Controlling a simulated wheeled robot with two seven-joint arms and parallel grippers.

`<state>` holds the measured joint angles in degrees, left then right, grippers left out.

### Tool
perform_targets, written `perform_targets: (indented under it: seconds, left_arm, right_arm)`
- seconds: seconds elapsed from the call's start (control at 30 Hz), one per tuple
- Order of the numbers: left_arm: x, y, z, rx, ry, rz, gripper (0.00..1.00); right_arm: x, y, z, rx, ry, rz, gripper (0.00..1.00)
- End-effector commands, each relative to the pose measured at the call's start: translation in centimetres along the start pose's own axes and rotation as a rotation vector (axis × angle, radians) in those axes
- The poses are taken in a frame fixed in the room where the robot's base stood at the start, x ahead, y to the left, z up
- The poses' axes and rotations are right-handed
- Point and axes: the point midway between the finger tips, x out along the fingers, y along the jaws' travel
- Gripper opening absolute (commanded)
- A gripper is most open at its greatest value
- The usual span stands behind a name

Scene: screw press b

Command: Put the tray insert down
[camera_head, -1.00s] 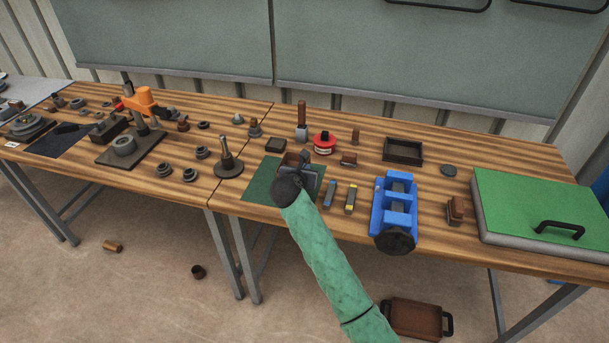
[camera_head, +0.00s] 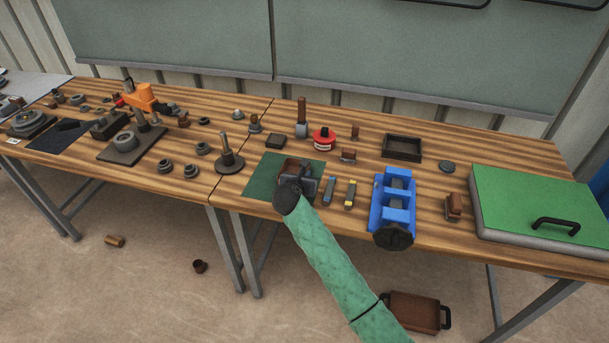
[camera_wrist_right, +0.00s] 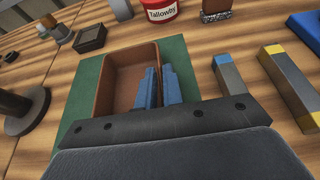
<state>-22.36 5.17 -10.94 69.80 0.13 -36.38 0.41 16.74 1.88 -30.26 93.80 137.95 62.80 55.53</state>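The tray insert (camera_wrist_right: 120,80) is a brown open-topped box. It is over the green mat (camera_wrist_right: 85,95) in the right wrist view, and I cannot tell whether its base touches the mat. In the head view the tray insert (camera_head: 288,166) is partly hidden by my right gripper (camera_head: 300,177), which is low over the mat (camera_head: 259,180). In the right wrist view my right gripper (camera_wrist_right: 159,85) has its blue fingers close together, one inside and one outside the insert's right wall, so it is shut on that wall. My left gripper is not in view.
Two small bars (camera_head: 329,190) lie right of the mat, then a blue fixture (camera_head: 379,205). A red tin (camera_head: 324,139) and a dark small box (camera_head: 275,142) stand behind. A rod on a round base (camera_head: 229,163) is left. A black tray (camera_head: 402,148) sits further right.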

Motion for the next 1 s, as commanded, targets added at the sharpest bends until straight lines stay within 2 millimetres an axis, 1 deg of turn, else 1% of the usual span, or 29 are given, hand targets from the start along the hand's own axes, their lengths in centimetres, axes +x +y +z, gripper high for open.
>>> perform_targets:
  seconds: [0.03, 0.07, 0.47, 0.53, 0.6, 0.7, 0.87, 1.0]
  left_arm:
    - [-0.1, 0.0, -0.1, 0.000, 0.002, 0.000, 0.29]
    - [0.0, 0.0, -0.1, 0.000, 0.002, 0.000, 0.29]
    - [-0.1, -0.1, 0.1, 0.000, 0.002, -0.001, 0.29]
    - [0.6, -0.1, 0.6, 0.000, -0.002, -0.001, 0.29]
    - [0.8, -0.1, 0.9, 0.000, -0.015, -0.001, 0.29]
    - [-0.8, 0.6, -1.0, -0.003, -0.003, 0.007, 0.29]
    - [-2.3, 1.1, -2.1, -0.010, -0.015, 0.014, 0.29]
    - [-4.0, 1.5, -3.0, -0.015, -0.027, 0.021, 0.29]
  right_arm:
    - [0.0, 0.0, 0.1, 0.000, 0.000, 0.000, 0.19]
    - [0.0, 0.0, 0.1, 0.000, 0.000, 0.000, 0.25]
    - [-0.1, 0.0, 0.3, 0.000, -0.001, -0.001, 0.25]
    - [-0.5, 0.0, 0.1, 0.001, 0.001, 0.000, 0.25]
    - [-1.2, 0.1, 0.1, 0.002, 0.001, 0.001, 0.25]
    - [-2.5, 0.1, -0.1, 0.003, 0.001, 0.002, 0.25]
    - [-5.4, 0.1, -0.1, 0.005, 0.001, 0.001, 0.25]
    - [-8.0, 0.0, -0.1, 0.004, 0.001, 0.000, 0.25]
